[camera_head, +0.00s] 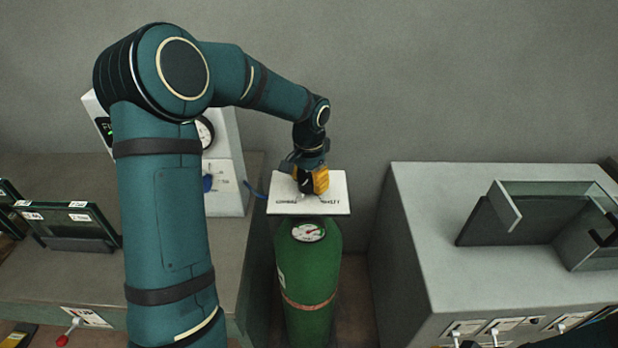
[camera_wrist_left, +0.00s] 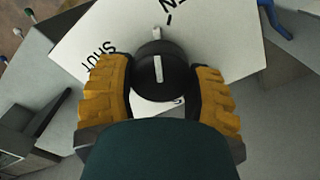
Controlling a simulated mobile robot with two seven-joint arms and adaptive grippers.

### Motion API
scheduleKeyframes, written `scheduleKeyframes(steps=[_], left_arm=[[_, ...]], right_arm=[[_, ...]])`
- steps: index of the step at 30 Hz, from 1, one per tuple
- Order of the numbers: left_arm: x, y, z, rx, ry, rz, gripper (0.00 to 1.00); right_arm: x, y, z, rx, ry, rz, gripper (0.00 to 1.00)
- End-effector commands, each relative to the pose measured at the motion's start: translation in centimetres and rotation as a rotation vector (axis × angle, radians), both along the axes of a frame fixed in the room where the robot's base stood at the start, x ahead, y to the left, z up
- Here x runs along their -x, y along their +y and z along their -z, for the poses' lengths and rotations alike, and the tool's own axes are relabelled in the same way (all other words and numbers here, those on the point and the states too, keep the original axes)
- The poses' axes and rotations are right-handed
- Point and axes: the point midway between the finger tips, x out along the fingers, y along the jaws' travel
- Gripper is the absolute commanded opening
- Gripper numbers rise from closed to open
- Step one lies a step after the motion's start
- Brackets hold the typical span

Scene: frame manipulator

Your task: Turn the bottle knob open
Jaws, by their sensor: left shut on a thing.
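The green gas bottle (camera_head: 307,265) stands upright between two grey counters, with a white label plate (camera_head: 337,190) at its top. The black bottle knob (camera_wrist_left: 160,80) has a white pointer line, which runs nearly up and down in the left wrist view. The plate (camera_wrist_left: 85,45) shows "SHUT" at the left and part of a word ending in N at the top. My left gripper (camera_head: 312,182) reaches down over the plate. Its yellow fingers are shut on the knob, one on each side. The knob is mostly hidden in the head view. My right gripper is not in view.
A round gauge (camera_head: 308,232) sits on the bottle's shoulder below the plate. A white device with a dial (camera_head: 205,132) stands on the left counter. A blue hose (camera_head: 254,190) runs near the plate. The right counter (camera_head: 415,185) carries a grey open-topped frame (camera_head: 520,235).

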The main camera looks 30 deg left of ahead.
Motion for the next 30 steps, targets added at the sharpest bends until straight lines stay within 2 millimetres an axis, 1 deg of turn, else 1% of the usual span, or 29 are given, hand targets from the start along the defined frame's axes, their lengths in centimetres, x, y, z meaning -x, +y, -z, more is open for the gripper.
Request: scheduleKeyframes(steps=[1,6,12,19,30], left_arm=[[-0.15,0.03,-0.31,-0.002,-0.006,0.036,0.19],[-0.17,0.01,-0.31,-0.002,-0.008,0.153,0.19],[-0.17,-0.01,-0.29,-0.002,-0.008,0.248,0.19],[-0.17,-0.02,-0.27,-0.002,-0.008,0.299,0.19],[-0.17,-0.03,-0.26,-0.003,-0.008,0.310,0.19]], right_arm=[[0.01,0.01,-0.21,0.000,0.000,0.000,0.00],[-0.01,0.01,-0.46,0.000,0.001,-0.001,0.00],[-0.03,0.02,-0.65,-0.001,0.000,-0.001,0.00],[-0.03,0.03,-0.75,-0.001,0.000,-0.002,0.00],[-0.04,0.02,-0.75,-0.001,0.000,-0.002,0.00]])
